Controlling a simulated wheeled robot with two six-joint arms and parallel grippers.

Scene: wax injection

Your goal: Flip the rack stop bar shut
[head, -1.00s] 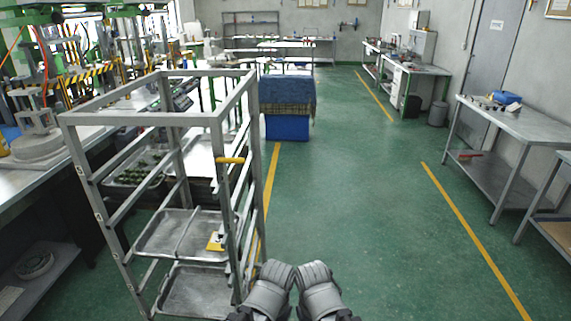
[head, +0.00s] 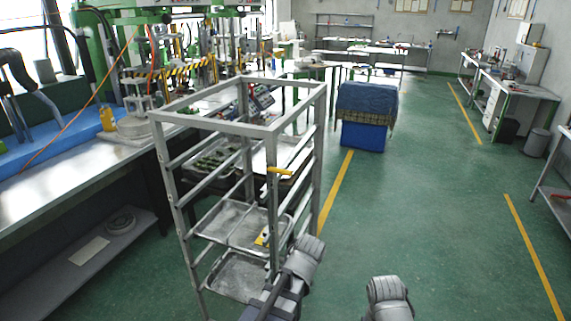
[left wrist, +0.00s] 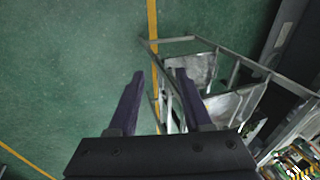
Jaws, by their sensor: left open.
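The grey metal rack (head: 168,150) stands left of centre in the head view. My left arm reaches up beside the rack's near right corner. In the left wrist view my left gripper (left wrist: 160,75) is open and empty, with floor and a rack edge between its fingers. The rack (left wrist: 185,39) is ahead and to the right there. My right gripper does not show, only an arm link.
Trays (head: 240,275) sit on the rack's lower levels. A metal workbench (head: 60,180) runs along the left. A blue-covered stand (head: 366,105) is behind the rack. Green floor is open to the right, crossed by yellow lines (head: 335,190).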

